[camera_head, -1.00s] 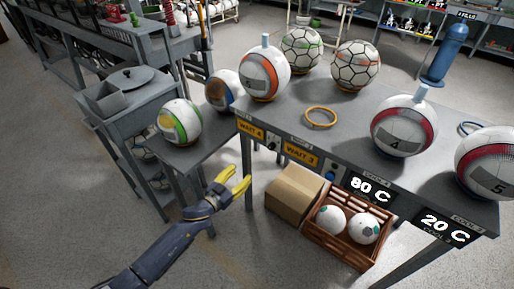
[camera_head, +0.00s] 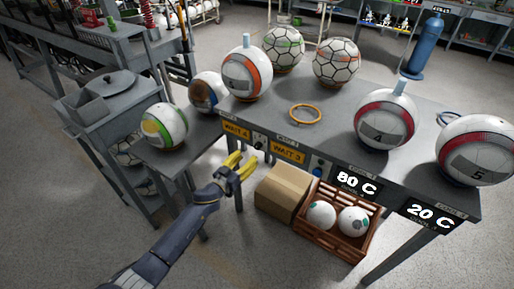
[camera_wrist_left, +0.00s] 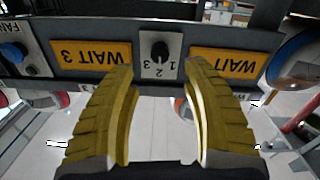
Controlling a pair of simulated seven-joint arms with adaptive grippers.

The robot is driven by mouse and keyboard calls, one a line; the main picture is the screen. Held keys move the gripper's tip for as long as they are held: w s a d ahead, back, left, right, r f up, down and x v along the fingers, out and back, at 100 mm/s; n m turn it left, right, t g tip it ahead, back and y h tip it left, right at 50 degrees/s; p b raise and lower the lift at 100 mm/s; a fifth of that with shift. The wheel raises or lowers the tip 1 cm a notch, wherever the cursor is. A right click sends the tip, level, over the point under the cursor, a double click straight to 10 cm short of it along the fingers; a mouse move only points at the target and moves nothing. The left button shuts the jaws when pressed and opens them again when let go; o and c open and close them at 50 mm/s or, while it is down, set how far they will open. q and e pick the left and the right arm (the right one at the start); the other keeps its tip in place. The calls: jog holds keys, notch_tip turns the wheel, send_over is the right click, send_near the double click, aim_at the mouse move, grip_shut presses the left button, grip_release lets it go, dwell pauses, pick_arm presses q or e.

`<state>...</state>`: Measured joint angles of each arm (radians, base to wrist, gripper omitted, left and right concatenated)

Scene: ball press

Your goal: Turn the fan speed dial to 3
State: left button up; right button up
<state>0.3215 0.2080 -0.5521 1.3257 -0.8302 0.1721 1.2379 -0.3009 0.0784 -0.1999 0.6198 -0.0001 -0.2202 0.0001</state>
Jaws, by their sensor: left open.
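A black dial (camera_wrist_left: 160,50) on a light plate marked 1, 2 and 3 sits on the front rail between two yellow WAIT signs. I cannot tell clearly which number it points at. In the head view the dial (camera_head: 259,141) is small, on the table's front edge. My left gripper (camera_head: 243,162) is open and empty, just below and in front of the rail. In the wrist view its yellow fingers (camera_wrist_left: 158,75) straddle the space below the numbered dial, apart from it.
The grey table (camera_head: 335,125) bears several balls and a yellow ring (camera_head: 305,114). Below it stand a cardboard box (camera_head: 283,190) and a brown crate (camera_head: 335,235) with two balls. A side cart (camera_head: 115,105) stands at left. The floor in front is clear.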

aim_at(256, 148)
pick_arm(q)
jog(key=shift+x, duration=3.95)
grip_shut()
